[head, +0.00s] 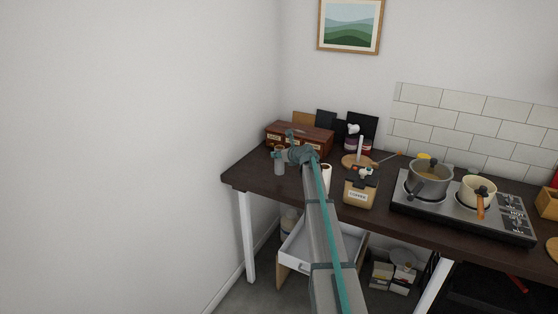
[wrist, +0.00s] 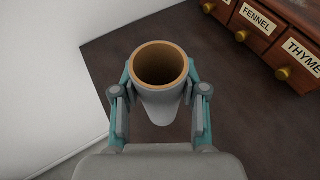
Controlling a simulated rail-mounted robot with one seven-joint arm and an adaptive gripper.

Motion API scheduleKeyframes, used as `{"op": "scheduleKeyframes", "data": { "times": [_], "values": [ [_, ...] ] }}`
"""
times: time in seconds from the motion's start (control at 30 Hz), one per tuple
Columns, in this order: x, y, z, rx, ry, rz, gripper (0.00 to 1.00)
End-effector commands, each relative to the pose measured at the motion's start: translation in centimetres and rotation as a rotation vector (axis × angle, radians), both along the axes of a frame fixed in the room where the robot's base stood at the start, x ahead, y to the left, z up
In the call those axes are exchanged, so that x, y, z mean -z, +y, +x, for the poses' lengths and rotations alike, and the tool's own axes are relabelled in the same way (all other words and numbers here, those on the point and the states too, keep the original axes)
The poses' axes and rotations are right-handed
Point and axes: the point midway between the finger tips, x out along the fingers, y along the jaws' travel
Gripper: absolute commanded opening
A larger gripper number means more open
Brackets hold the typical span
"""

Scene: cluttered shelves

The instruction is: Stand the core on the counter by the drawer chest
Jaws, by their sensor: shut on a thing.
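The core is a pale grey tube with a brown inner wall; it shows in the wrist view (wrist: 160,102) and small in the head view (head: 279,167). My gripper (head: 281,154) is shut on it, with a finger on each side in the wrist view (wrist: 160,88). Its open end faces the wrist camera and it looks about upright. I cannot tell whether its base touches the counter. The drawer chest (head: 315,143) is brown wood with labelled drawers, at the counter's back left. Its drawer fronts show at the top right of the wrist view (wrist: 274,38), apart from the core.
The dark counter (head: 247,176) is bare around the core's left. A white roll (head: 326,174) and a labelled coffee container (head: 360,188) stand to the right. A hob (head: 462,212) with two pots is farther right. A white wall (head: 130,150) borders the left.

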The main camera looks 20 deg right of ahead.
Motion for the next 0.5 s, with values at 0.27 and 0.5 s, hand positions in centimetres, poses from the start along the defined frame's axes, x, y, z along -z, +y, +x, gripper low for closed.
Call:
{"op": "scheduleKeyframes", "data": {
  "times": [0.27, 0.5],
  "values": [
    [2.3, -0.1, 0.8, 0.001, 0.002, 0.002, 0.29],
    [4.1, -0.1, 0.8, 0.000, 0.000, 0.000, 0.29]
  ]
}}
